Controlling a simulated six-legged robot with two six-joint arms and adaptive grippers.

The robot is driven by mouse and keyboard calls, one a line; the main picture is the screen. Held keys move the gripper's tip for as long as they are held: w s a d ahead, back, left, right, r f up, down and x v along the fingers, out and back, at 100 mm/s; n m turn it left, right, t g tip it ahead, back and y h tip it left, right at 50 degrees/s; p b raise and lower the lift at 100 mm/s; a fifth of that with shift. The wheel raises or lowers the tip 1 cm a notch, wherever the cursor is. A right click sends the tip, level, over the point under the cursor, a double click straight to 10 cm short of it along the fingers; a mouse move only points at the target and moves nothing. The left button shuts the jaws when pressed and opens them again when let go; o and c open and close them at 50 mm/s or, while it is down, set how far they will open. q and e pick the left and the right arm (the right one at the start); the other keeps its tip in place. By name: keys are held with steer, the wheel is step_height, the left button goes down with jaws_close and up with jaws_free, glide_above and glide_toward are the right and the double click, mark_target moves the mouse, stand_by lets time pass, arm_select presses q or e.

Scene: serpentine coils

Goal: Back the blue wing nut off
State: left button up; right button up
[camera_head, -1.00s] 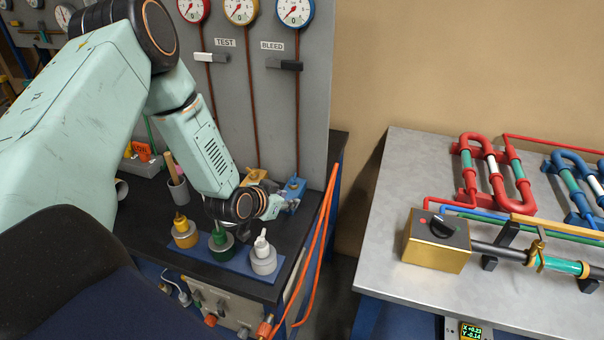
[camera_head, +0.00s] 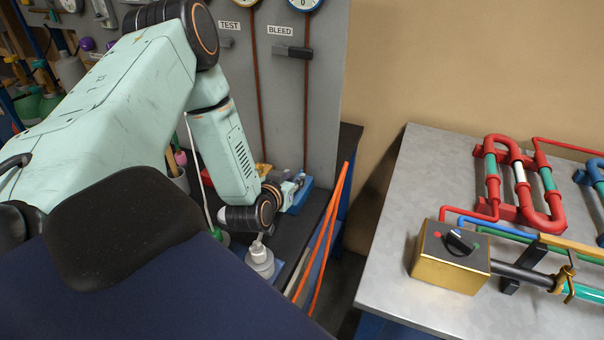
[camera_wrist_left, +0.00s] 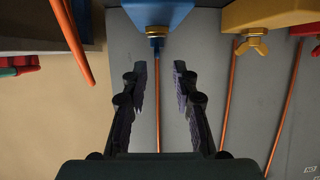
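The blue block (camera_head: 300,196) stands on the black bench at the foot of the gauge panel. In the left wrist view the blue block (camera_wrist_left: 157,12) is at the top centre, with a brass collar. The small blue wing nut (camera_wrist_left: 157,43) shows just under the collar, seen nearly edge-on. My left gripper (camera_wrist_left: 160,75) is open and empty. Its two dark fingertips lie below the wing nut in the picture, one to each side of its line, apart from it. In the head view my left gripper (camera_head: 295,182) is at the blue block, and the wing nut cannot be made out.
A yellow block with a yellow wing nut (camera_wrist_left: 252,43) is to the right in the wrist view, with a red one beyond. A white-capped bottle (camera_head: 259,260) stands below my wrist. Orange hoses (camera_head: 329,235) hang at the bench edge. A metal table (camera_head: 385,275) is right.

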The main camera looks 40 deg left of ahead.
mark_target(300, 172)
arm_select(q)
steer(key=x, duration=0.3)
steer(key=shift+w+f+b, duration=0.1)
steer(key=shift+w+b, duration=0.25)
steer(key=shift+w, duration=0.05)
steer(key=shift+w+a+f, duration=0.25)
steer(key=shift+w+f, duration=0.1)
steer(key=shift+w, duration=0.1)
steer(key=shift+s+d+r, duration=0.1)
steer(key=shift+d+r, duration=0.15)
steer(key=shift+c, duration=1.1)
steer(key=shift+a+f, duration=0.15)
steer(key=shift+a, duration=0.05)
jaws_close()
steer(key=shift+d, duration=0.1)
